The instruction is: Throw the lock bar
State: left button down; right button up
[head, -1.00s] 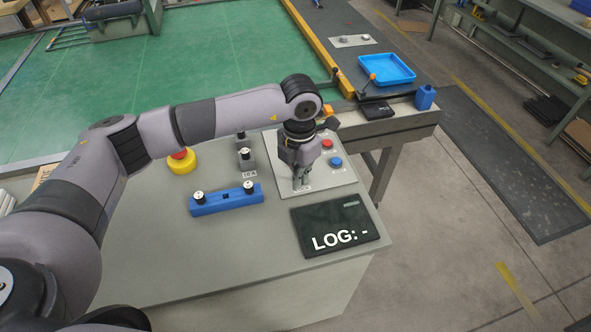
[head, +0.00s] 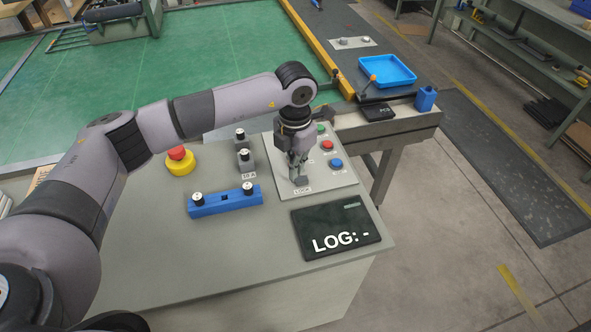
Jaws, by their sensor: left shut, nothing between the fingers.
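My left gripper (head: 297,165) is shut and empty, pointing down over the light control plate (head: 335,181) at the right of the bench. Just below its fingertips is a small grey piece (head: 301,181) beside a label that seems to read LOCK; it may be the lock bar. I cannot tell whether the fingertips touch it. The gripper hides part of the plate. A red button (head: 327,146), a blue button (head: 336,164) and a partly covered green button (head: 321,128) sit on the plate. My right gripper is not in view.
A black LOG display (head: 336,229) lies in front of the plate. A blue bar with two knobs (head: 226,201), grey blocks with knobs (head: 245,161) and a red-and-yellow emergency button (head: 180,160) stand to the left. The bench front (head: 190,265) is clear.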

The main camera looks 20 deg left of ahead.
pick_arm(q)
jog(key=shift+w, duration=0.1)
dwell(0.3)
jog(key=shift+w+a+f+b, duration=0.2)
jog(key=shift+w+a+b, duration=0.55)
jog(key=shift+w, duration=0.25)
jog(key=shift+f, duration=0.1)
jog(key=shift+w+a+f+b, duration=0.5)
jog(key=shift+w+b, duration=0.3)
jog(key=shift+s+d+r+p, duration=0.15)
jog(key=shift+r+p, duration=0.7)
jog(key=shift+r, duration=0.55)
jog(key=shift+s+d+r+p, duration=0.1)
jog(key=shift+s+r+p, duration=0.1)
jog(key=shift+r+p, duration=0.95)
jog(key=shift+s+d+r+p, duration=0.15)
jog(key=shift+r+p, duration=0.45)
jog(key=shift+r, duration=1)
jog(key=shift+f, duration=0.1)
